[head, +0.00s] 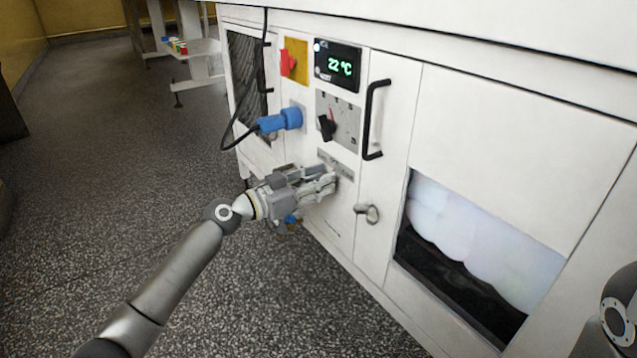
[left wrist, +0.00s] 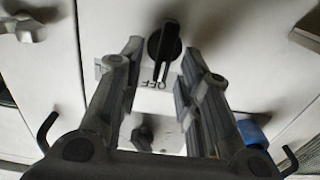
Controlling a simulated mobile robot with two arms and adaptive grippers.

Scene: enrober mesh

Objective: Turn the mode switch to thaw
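The mode switch is a black rotary knob (left wrist: 163,44) in the left wrist view, on the white cabinet front. Its grip bar points toward the printed word OFF. In the head view my left gripper hides it. My left gripper (head: 331,182) is at the panel, just below a grey label plate (head: 336,165). It also shows in the left wrist view (left wrist: 164,62), open, with one fingertip on each side of the knob. I see gaps beside the knob, but cannot tell how deep the fingers reach. The thaw marking is not readable. My right gripper is out of view.
Above are another black knob (head: 327,128) on a dial plate, a 22 °C display (head: 337,66) and a red switch (head: 288,63). A blue plug (head: 280,121) with cable sticks out nearby. A black handle (head: 375,120) and silver latch (head: 368,213) protrude to the right.

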